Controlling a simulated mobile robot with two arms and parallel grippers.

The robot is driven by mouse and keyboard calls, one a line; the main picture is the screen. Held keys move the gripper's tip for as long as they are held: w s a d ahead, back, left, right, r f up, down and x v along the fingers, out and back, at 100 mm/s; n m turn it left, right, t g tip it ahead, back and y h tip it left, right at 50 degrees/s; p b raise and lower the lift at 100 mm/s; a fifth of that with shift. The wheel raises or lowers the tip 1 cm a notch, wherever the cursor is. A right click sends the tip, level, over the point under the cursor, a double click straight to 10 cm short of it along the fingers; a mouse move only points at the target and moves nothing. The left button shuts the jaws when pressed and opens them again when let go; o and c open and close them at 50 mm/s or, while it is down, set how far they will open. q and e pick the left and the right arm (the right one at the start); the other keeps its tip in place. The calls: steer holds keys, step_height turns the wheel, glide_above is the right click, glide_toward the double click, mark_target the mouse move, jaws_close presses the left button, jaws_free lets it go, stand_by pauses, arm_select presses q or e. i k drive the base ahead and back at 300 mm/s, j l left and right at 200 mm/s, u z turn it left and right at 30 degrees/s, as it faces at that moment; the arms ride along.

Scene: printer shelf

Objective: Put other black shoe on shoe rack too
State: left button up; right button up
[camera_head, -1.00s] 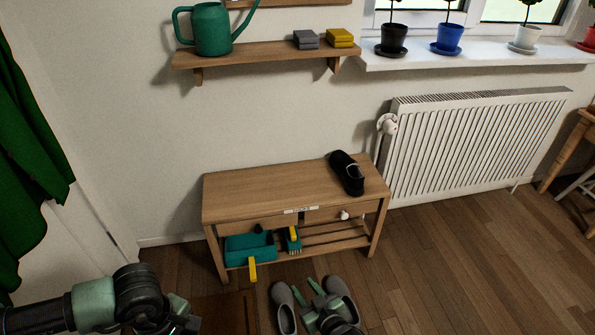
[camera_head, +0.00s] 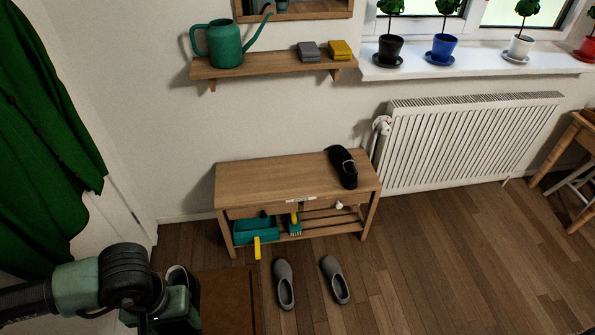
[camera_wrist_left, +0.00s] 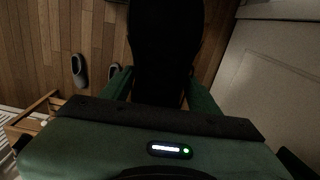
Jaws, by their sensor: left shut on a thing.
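One black shoe (camera_head: 342,168) lies on the right end of the top of the wooden shoe rack (camera_head: 265,180), which has a slatted lower shelf. My left gripper (camera_head: 177,302) is at the lower left of the head view, in front and left of the rack, over the floor. It is shut on the other black shoe (camera_wrist_left: 165,45), which shows large and dark between the green fingers in the left wrist view. In the head view that shoe is mostly hidden by the gripper. My right gripper is not in view.
Grey slippers (camera_head: 284,285) stand on the floor before the rack. A teal bin (camera_head: 255,229) and a yellow-handled brush (camera_head: 294,222) are on its lower shelf. A brown mat (camera_head: 230,300) lies left of the slippers. The left and middle of the rack top are clear.

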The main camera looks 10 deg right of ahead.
mark_target(305, 173)
steer(key=i+l, duration=0.15)
steer(key=l, duration=0.3)
steer(key=i+l+u, duration=0.15)
steer(key=l, duration=0.3)
steer(key=i+l, duration=0.2)
steer(key=l, duration=0.25)
steer(key=i+l+u, duration=0.15)
steer(key=l, duration=0.3)
steer(key=i+l, duration=0.1)
steer(key=l, duration=0.35)
steer(key=i+l+u, duration=0.15)
steer(key=l, duration=0.35)
